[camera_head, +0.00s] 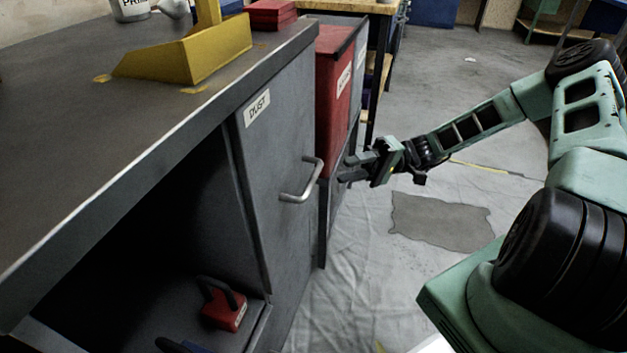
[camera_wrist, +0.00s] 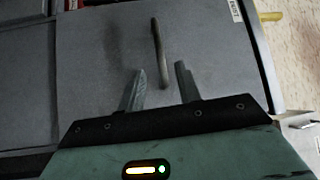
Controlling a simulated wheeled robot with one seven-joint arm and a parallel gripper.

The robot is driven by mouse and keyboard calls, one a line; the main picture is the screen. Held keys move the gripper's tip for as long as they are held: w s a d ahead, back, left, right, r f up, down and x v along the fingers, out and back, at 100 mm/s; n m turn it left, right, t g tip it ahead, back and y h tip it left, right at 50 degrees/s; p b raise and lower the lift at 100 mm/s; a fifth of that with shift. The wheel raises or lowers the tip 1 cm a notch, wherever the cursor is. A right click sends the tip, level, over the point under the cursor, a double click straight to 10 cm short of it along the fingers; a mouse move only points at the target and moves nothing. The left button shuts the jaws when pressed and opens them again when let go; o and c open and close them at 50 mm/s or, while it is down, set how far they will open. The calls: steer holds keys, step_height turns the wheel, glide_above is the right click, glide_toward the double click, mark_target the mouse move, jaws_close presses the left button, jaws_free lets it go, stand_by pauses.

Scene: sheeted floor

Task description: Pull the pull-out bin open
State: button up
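The pull-out bin (camera_head: 275,140) is a dark grey front panel with a "DUST" label and a silver bar handle (camera_head: 301,181). It stands in the grey workbench and looks shut, flush with the cabinet front. My gripper (camera_head: 348,168) is to the right of the handle in the head view, apart from it, with fingers pointing at the cabinet. In the wrist view the fingers (camera_wrist: 160,88) are spread and empty. The handle (camera_wrist: 159,52) shows ahead, between and beyond the fingertips, and the bin front (camera_wrist: 110,60) fills most of that view.
A yellow tray-like piece (camera_head: 190,60) sits on the worktop. An open compartment left of the bin holds a red block-like item (camera_head: 224,305). A red bin (camera_head: 333,90) stands behind. The sheeted floor (camera_head: 345,270) before the bin is clear, with a dark patch (camera_head: 440,222).

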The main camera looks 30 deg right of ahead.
mark_target(314, 175)
steer(key=a, duration=0.3)
steer(key=a+r+b, duration=0.1)
steer(key=a, duration=0.5)
steer(key=shift+a+r+b, duration=0.15)
steer(key=shift+b, duration=0.15)
jaws_close()
